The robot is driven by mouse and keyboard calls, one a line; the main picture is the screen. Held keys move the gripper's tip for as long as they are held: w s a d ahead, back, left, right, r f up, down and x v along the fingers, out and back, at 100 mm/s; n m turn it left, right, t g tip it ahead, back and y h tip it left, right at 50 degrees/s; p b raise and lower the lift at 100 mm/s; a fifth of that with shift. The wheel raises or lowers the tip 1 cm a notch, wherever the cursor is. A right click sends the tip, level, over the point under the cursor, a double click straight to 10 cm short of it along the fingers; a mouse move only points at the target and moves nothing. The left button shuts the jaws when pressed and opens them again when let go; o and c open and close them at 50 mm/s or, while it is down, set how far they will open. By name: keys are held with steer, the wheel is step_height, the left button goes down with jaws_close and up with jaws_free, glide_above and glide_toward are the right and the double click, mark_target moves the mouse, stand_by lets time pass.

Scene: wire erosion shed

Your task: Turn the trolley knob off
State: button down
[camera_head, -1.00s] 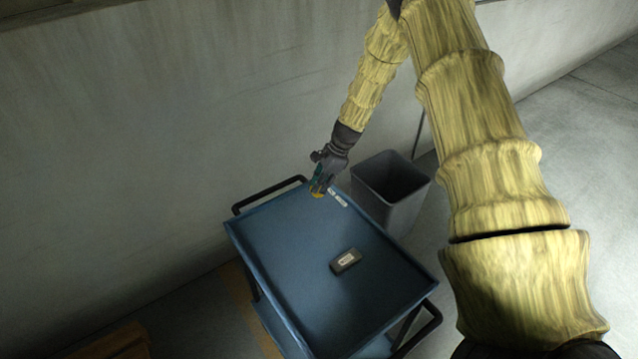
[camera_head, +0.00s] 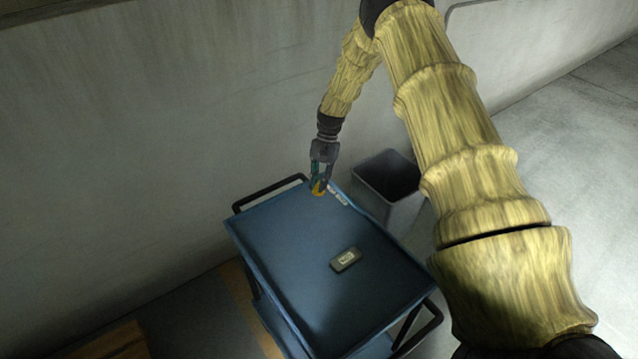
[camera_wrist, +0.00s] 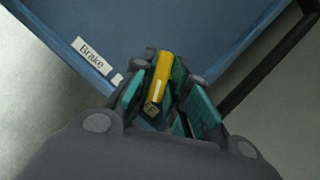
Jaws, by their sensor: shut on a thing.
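The yellow trolley knob (camera_head: 319,188) is at the far corner of the blue trolley (camera_head: 290,255), beside a white label. In the wrist view the knob (camera_wrist: 159,78) is a yellow bar with a pale line along it. My gripper (camera_head: 319,182) reaches down over it from above. In the wrist view its teal-padded fingers (camera_wrist: 162,98) are closed on the knob, one on each side. The label (camera_wrist: 92,55) reads "Brake". The knob's base is hidden by the fingers.
A dark box with a pale label (camera_head: 345,260) lies on the trolley top. A grey bin (camera_head: 388,190) stands just right of the trolley's far corner. Black handles (camera_head: 268,193) rise at the trolley's ends. The wall is close behind.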

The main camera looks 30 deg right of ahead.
steer(key=shift+n+g+h, duration=0.3)
steer(key=shift+n+h, duration=0.1)
steer(key=shift+n, duration=1.2)
steer(key=c, duration=1.4)
jaws_free()
steer(key=v, duration=1.2)
steer(key=shift+w+a, duration=0.15)
